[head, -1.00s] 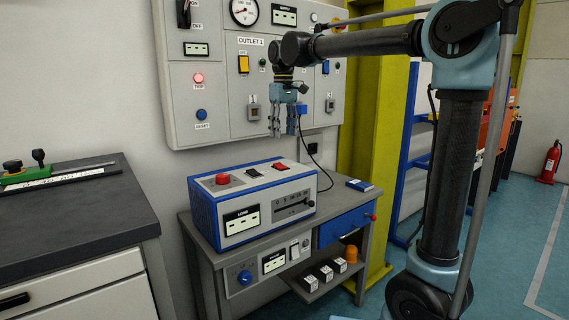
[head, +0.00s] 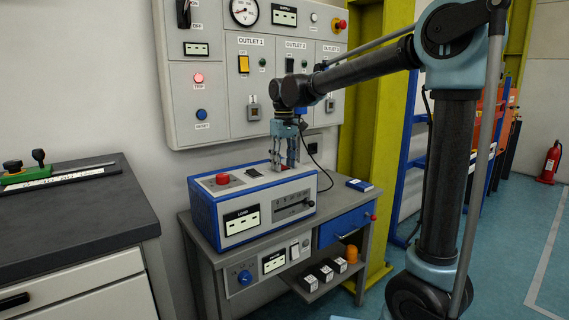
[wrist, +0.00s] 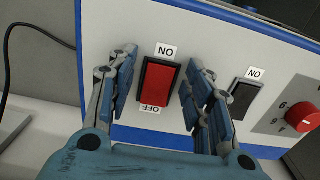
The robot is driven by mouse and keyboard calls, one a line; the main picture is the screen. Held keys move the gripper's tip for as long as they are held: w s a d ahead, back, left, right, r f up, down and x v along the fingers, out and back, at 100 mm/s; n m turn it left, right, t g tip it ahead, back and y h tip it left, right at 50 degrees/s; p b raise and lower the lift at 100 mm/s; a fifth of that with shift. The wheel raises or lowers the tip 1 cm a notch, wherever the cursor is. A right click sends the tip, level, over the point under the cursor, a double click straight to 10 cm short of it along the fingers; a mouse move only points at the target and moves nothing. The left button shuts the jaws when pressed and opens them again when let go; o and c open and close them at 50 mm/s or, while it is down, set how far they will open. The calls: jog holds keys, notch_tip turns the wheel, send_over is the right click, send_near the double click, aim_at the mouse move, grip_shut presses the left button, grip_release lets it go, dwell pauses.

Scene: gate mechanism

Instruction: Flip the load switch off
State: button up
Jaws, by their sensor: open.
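A red rocker switch (wrist: 158,88) in a black frame sits on the pale top of the blue-edged load box (head: 208,208). In the wrist view its ON label is at the upper end and its OFF label at the lower end; I cannot tell which end is pressed. My gripper (head: 285,164) points down over the right part of the box top. In the wrist view my gripper (wrist: 160,80) is open and empty, with one finger on each side of the red switch. Contact with the switch is not clear. In the head view my fingers largely hide this switch.
A smaller black switch (wrist: 244,99) and a red knob (wrist: 302,117) share the box top. The wall panel (head: 228,100) stands behind. A black cable (head: 322,170) hangs by the box's right side. A small blue item (head: 360,185) lies on the table.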

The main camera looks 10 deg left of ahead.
jog(key=c, duration=1)
jog(key=shift+c, duration=0.2)
jog(key=shift+w+a+r+g+h, duration=0.1)
jog(key=shift+w+a+g+h, duration=0.1)
jog(key=shift+g+h, duration=0.35)
jog(key=shift+w+a+r+g+h, duration=0.1)
jog(key=shift+a+g+h, duration=0.05)
jog(key=shift+g+h, duration=0.4)
jog(key=o, duration=1)
jog(key=shift+o, duration=0.2)
